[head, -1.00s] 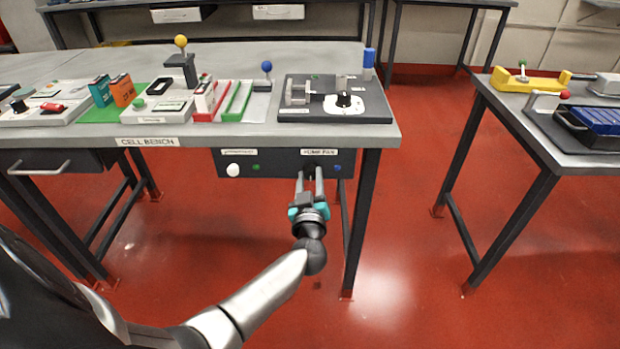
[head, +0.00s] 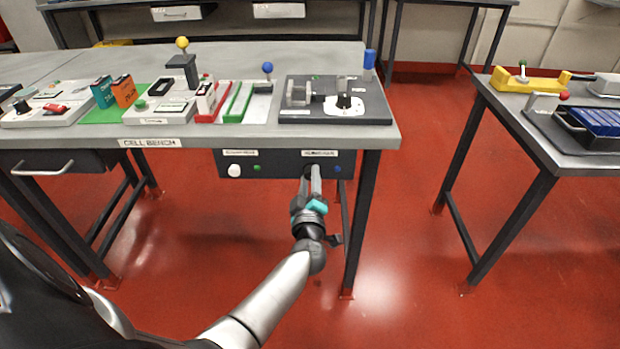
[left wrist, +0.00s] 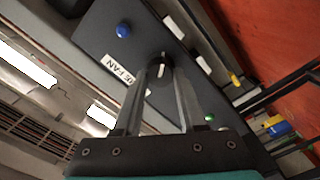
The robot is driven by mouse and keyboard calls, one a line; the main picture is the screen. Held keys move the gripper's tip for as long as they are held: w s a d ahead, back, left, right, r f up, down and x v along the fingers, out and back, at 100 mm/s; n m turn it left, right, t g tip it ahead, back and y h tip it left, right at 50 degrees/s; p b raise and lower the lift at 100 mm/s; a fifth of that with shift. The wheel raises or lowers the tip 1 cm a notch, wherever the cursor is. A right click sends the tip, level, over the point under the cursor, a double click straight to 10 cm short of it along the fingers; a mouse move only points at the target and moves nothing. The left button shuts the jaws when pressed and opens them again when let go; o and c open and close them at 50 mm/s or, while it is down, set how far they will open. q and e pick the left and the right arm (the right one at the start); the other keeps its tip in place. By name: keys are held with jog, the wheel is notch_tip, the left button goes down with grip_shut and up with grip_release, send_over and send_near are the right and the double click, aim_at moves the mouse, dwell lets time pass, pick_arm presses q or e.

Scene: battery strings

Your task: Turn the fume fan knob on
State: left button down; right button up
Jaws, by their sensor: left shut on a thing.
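The fume fan knob (left wrist: 160,72) is dark and round with a white pointer mark. It sits on the dark panel (head: 285,172) under the front edge of the cell bench, by the white fume fan label (head: 320,153); part of that label's text reads in the left wrist view (left wrist: 118,68). My left gripper (head: 311,177) is shut on the knob, one finger on each side of it. In the left wrist view, the pointer runs roughly along the fingers. In the head view, the fingers mostly hide the knob. My right gripper is out of view.
A blue button (head: 337,168), a green one (head: 257,168) and a larger white round knob (head: 234,170) share the panel. The bench leg (head: 362,220) stands right of my gripper. A drawer handle (head: 40,169) sticks out at left. Red floor is clear to the right.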

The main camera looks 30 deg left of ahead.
pick_arm(q)
jog(key=n, duration=0.4)
jog(key=shift+f+n+b, duration=0.15)
jog(key=shift+n+b, duration=0.15)
jog(key=shift+n, duration=0.9)
jog(key=shift+n+b, duration=0.8)
jog(key=shift+n, duration=1.5)
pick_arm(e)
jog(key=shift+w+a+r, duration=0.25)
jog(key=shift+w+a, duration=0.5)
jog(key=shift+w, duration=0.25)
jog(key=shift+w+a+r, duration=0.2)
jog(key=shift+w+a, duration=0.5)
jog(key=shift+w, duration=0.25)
pick_arm(q)
jog(key=shift+c, duration=2.3)
grip_release()
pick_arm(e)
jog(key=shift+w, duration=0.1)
